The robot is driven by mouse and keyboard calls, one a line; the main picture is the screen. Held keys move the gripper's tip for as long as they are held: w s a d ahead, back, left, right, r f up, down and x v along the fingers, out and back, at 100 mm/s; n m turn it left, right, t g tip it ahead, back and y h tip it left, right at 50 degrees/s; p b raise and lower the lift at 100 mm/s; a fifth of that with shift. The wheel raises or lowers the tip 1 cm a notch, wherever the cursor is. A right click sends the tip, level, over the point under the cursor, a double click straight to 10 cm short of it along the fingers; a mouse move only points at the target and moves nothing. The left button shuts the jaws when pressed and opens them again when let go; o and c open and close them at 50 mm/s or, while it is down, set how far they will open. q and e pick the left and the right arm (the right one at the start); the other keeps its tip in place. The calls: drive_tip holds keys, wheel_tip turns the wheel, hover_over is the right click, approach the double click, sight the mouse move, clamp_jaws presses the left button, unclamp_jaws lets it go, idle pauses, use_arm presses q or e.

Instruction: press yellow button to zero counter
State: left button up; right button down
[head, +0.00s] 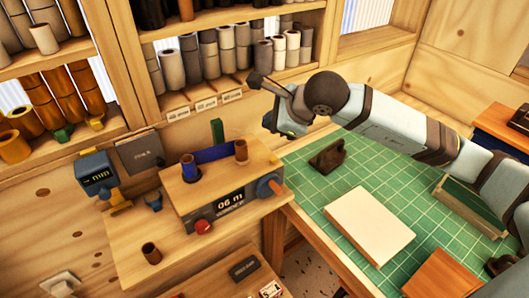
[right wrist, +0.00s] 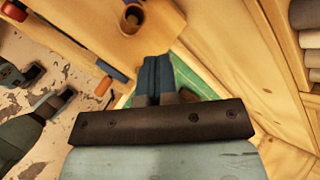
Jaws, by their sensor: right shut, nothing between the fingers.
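The counter (head: 229,204) is a wooden unit with a dark front and a display reading about "06 m".
Shelves of rolls (head: 205,60) stand behind. A blue-grey meter (head: 96,175) stands left of the counter, and a small brown cup (head: 151,252) is in front. On the right, a green cutting mat (head: 310,178) holds a cream block (head: 370,226) and a brown tool (head: 328,156).

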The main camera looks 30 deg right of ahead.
drive_tip(key=shift+w+d+r+h, duration=0.3)
drive_tip(key=shift+d, duration=0.05)
drive_tip(key=b, duration=0.1)
hover_over(273, 160)
wheel_tip(273, 160, down, 6)
drive_tip(key=shift+f, duration=0.1)
wheel_tip(273, 160, down, 2)
drive_tip(key=b, duration=0.2)
drive_tip(key=shift+f+b, duration=0.15)
drive_tip(key=shift+b, duration=0.2)
drive_tip(key=shift+f, duration=0.2)
drive_tip(key=shift+b, duration=0.3)
idle(1.3)
drive_tip(key=shift+f+b, duration=0.4)
drive_tip(key=shift+b, duration=0.45)
